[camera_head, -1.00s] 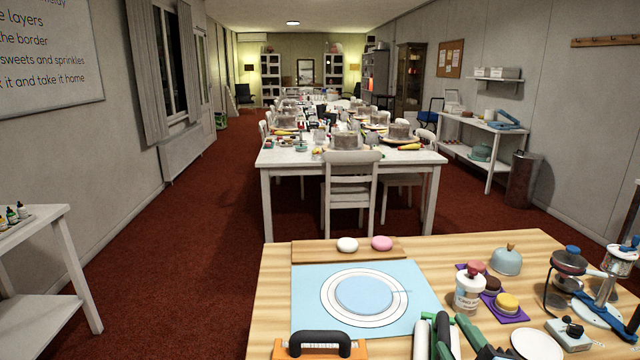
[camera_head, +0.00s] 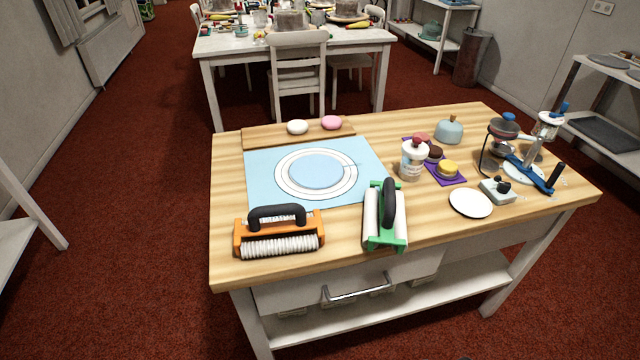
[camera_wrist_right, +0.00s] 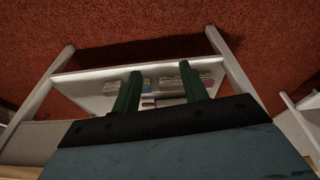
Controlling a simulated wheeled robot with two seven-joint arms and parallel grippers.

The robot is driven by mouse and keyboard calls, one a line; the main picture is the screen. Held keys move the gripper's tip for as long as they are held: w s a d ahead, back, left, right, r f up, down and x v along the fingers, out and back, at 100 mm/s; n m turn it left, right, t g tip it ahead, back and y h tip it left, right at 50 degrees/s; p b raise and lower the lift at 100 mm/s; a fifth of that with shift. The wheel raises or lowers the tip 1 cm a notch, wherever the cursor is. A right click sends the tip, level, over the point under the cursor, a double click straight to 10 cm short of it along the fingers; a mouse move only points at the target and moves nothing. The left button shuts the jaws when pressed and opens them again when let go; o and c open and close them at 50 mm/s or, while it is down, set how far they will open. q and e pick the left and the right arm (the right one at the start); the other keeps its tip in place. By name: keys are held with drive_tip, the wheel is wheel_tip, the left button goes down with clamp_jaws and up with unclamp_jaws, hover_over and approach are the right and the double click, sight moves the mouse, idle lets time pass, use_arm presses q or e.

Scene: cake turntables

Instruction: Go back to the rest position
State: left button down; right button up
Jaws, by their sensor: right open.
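My right gripper (camera_wrist_right: 160,72) shows in the right wrist view. Its two dark green fingers are apart with nothing between them. They appear in front of a white shelf (camera_wrist_right: 95,88) with small boxes on it, over red carpet. Neither gripper shows in the head view, and my left gripper is out of sight. On the wooden worktable (camera_head: 330,225), an orange roller tool (camera_head: 279,243) with a black handle and a green-framed roller tool (camera_head: 386,240) stand near the front edge, free of any gripper.
A blue mat (camera_head: 262,165) with a round disc lies on the worktable. A white jar (camera_head: 411,163), a purple mat (camera_head: 462,176), a white plate (camera_head: 471,203) and a stand (camera_head: 523,172) are to the right. A drawer handle (camera_head: 357,290) juts out in front. Carpet is clear at left.

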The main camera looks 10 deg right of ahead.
wheel_tip(320, 180, down, 12)
drive_tip(key=s+d, duration=0.1)
drive_tip(key=s, duration=0.2)
drive_tip(key=s+d+f+g, duration=0.1)
drive_tip(key=s+d+f, duration=0.1)
drive_tip(key=s+f, duration=0.6)
drive_tip(key=s+d+f+g, duration=0.1)
drive_tip(key=s+d+f, duration=0.2)
drive_tip(key=s+f, duration=0.4)
drive_tip(key=shift+s+d+f+n+h, duration=0.25)
drive_tip(key=shift+s+f+n+h, duration=0.1)
drive_tip(key=shift+f+n+h, duration=0.05)
